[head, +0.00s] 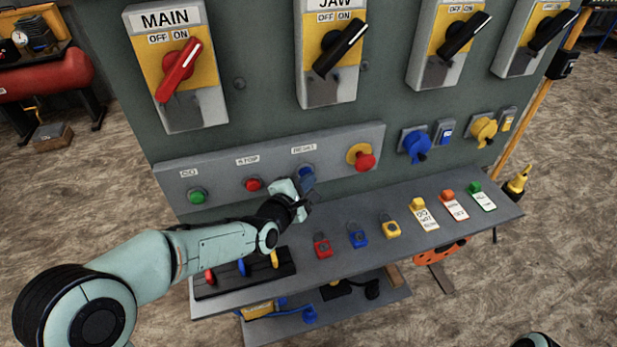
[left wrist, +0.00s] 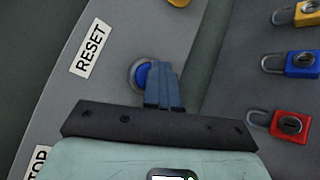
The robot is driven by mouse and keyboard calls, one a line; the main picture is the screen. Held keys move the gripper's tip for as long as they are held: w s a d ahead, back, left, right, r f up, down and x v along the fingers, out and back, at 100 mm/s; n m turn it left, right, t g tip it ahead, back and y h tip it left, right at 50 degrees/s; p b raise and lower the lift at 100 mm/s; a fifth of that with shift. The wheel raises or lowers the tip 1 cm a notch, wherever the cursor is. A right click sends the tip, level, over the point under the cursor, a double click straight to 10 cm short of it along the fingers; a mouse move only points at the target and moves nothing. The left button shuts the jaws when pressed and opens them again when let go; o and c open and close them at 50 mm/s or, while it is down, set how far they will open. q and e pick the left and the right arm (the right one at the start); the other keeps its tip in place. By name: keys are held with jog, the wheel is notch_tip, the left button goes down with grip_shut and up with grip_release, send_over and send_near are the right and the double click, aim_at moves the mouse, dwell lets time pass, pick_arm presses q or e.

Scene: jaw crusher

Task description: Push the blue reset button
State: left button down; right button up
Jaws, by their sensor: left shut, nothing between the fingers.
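The blue reset button (head: 306,172) sits on the grey button strip under its RESET label (head: 304,149). In the left wrist view the blue button (left wrist: 143,76) shows in a grey ring, partly hidden by my fingers. My left gripper (head: 305,184) is shut and empty, with its fingertips right at the button. In the left wrist view the gripper (left wrist: 163,84) overlaps the button's right side; I cannot tell whether it touches. My right gripper is not in view.
On the same strip are a green GO button (head: 197,196), a red STOP button (head: 253,184) and a red emergency knob (head: 363,160). Red (head: 322,246), blue (head: 357,235) and yellow (head: 391,228) padlocks lie on the shelf below. Rotary switches stand above.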

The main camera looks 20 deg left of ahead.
pick_arm(q)
jog(key=shift+a, duration=0.35)
jog(key=s+d, duration=0.3)
jog(key=s, duration=0.2)
jog(key=shift+d, duration=0.35)
jog(key=shift+f, duration=0.1)
